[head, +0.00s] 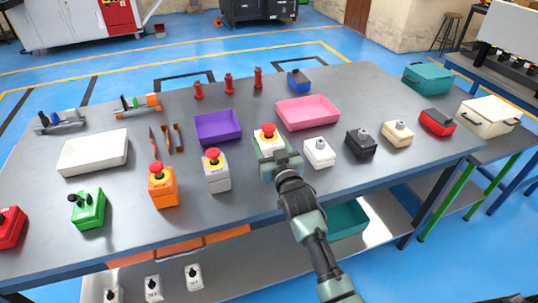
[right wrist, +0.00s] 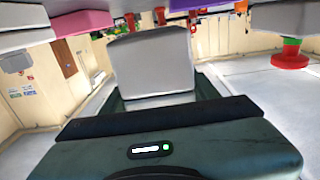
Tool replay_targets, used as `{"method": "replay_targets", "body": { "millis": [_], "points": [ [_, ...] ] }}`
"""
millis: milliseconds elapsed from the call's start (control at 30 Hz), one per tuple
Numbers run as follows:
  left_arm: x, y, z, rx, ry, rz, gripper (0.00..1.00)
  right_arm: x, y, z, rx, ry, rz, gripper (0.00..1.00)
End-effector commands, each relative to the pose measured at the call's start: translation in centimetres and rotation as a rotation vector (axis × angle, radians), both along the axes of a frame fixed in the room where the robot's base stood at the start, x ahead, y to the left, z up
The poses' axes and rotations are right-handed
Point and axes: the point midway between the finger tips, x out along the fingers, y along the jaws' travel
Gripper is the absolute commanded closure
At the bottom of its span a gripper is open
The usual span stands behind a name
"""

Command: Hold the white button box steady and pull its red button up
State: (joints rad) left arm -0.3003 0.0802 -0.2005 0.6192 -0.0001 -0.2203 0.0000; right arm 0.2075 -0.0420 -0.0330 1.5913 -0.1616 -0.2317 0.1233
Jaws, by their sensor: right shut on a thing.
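The white button box (right wrist: 155,62) shows pale grey between my gripper's jaws in the right wrist view. In the head view its red button (head: 268,130) stands up from a yellow top, near the middle of the table. My right gripper (head: 276,156) is shut on this box from the front and hides most of its body. The box rests on or very near the table; the contact line is hidden. The button is free of any gripper. My left gripper is not in view.
A grey box (head: 216,178) and an orange box (head: 163,190), both with red buttons, stand to the left on the table (head: 118,205). A white box with a grey knob (head: 319,153) stands close right. Purple (head: 218,126) and pink (head: 307,112) trays lie behind.

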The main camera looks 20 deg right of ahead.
Motion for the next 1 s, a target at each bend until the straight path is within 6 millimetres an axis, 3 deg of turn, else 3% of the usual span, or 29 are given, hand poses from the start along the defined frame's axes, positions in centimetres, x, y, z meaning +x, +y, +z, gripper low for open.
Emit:
{"method": "replay_targets", "body": {
  "millis": [33,200,400,600,1000],
  "points": [
    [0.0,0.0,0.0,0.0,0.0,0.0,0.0,0.1,-0.1,1.9,-0.002,-0.01,0.0,0.91],
    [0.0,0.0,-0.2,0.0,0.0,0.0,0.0,0.1,0.0,6.9,-0.001,-0.011,0.001,0.91],
    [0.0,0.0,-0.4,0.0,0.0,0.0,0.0,0.0,0.0,11.3,0.0,-0.008,0.0,0.91],
    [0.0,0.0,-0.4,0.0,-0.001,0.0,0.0,0.0,0.0,13.4,0.0,-0.005,0.0,0.91],
    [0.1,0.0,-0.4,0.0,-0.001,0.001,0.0,0.0,0.0,13.9,-0.001,-0.003,0.0,0.91]
  ]
}}
